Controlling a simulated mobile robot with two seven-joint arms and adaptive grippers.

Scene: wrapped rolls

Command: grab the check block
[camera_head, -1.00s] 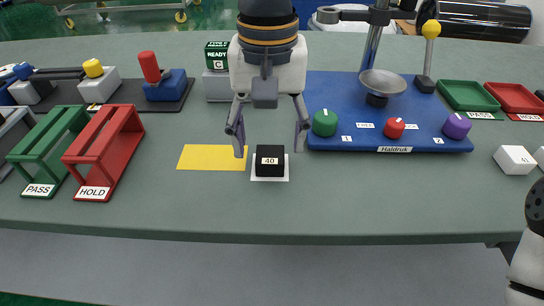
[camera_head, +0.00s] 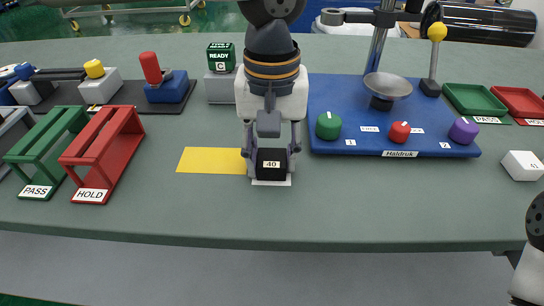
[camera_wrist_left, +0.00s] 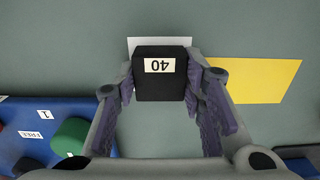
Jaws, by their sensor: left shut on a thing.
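A black block (camera_head: 271,174) with a white "40" label sits on a small white card (camera_head: 270,183) near the table's front middle. My left gripper (camera_head: 271,160) reaches down over it, with one finger on each side, shut on it. In the left wrist view the block (camera_wrist_left: 162,88) shows between the purple finger pads of the gripper (camera_wrist_left: 160,97). The block still appears to be at the card, and I cannot tell whether it is lifted. My right gripper is not in view; only part of an arm shows at the right edge.
A yellow mat (camera_head: 212,160) lies left of the block. A blue board (camera_head: 340,95) with coloured knobs stands to the right. Green (camera_head: 48,150) and red (camera_head: 104,150) racks stand left. A white block (camera_head: 522,165) lies far right. The table front is clear.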

